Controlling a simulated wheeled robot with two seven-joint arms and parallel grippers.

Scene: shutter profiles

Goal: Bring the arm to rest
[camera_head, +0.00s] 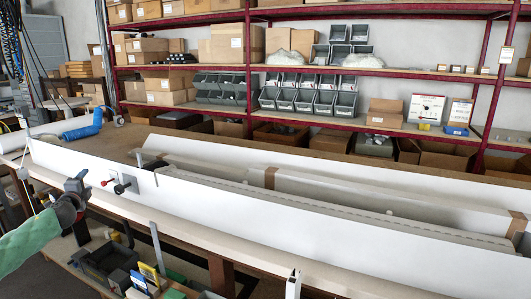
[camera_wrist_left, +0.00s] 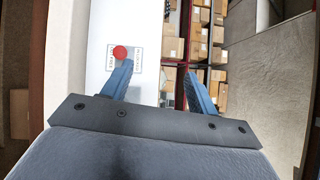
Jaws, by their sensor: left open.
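My left gripper (camera_head: 82,182) is at the left in the head view, at the end of my green-sleeved arm. It is in front of the workbench's near edge, close to a white panel (camera_head: 300,215) with a red button (camera_head: 104,183) and a black knob (camera_head: 122,187). In the left wrist view the two blue fingers of the gripper (camera_wrist_left: 160,85) are apart with nothing between them. The red button (camera_wrist_left: 120,52) shows just beyond the left finger, on the white panel. My right gripper is not seen.
Long white profiles with brown end pieces (camera_head: 270,178) lie along the wooden workbench (camera_head: 150,135). Red shelving (camera_head: 350,70) with cardboard boxes and grey bins stands behind. Dark bins (camera_head: 105,262) and small coloured boxes sit below the bench's front edge. A blue tool (camera_head: 85,130) lies at the far left.

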